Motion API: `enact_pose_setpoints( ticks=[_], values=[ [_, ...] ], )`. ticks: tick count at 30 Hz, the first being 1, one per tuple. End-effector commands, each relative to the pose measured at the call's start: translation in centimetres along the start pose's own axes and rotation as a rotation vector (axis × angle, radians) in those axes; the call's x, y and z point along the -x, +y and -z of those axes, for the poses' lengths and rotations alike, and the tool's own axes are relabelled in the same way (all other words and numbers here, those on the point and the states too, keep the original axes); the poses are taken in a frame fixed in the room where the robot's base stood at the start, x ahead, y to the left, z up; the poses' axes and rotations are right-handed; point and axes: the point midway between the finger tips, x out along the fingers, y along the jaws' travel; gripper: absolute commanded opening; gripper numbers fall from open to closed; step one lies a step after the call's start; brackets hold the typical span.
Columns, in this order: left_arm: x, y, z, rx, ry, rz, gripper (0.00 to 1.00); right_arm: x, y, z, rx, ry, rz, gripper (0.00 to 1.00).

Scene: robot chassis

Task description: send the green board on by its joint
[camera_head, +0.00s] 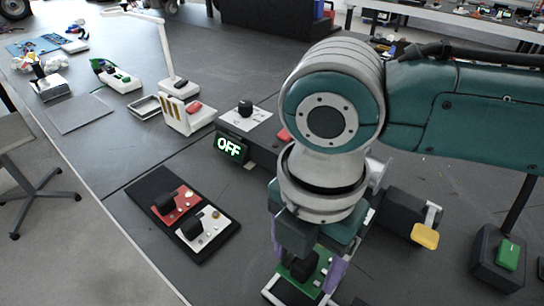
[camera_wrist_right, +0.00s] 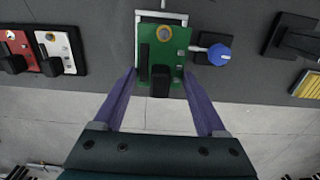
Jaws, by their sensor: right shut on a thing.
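The green board (camera_head: 322,262) is partly hidden by my right arm in the head view. In the right wrist view the green board (camera_wrist_right: 180,35) carries black blocks and a gold ring. It lies against a pale frame (camera_wrist_right: 139,18), which also shows in the head view (camera_head: 272,293). My right gripper (camera_head: 305,262) comes down from above, shut on the board. Its purple fingers (camera_wrist_right: 160,82) stand at the board's left and right sides. My left gripper is in neither view. I cannot make out which part is the joint.
A red board (camera_head: 179,203) and a white board (camera_head: 213,222) lie on a black base to the left. A blue knob (camera_wrist_right: 219,55) is right beside the green board. The table's front edge is close.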

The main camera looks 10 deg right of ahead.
Motion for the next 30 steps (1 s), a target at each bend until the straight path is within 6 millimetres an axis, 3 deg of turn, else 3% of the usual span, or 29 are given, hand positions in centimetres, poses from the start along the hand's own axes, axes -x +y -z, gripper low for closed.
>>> enact_pose_setpoints(
  ticks=[17, 30],
  values=[
    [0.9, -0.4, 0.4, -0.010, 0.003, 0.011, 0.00, 0.2, 0.0, 0.1, 0.000, 0.001, 0.000, 0.19],
    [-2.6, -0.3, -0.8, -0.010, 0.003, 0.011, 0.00, -4.6, 0.0, 0.1, 0.000, 0.000, 0.000, 0.19]
  ],
)
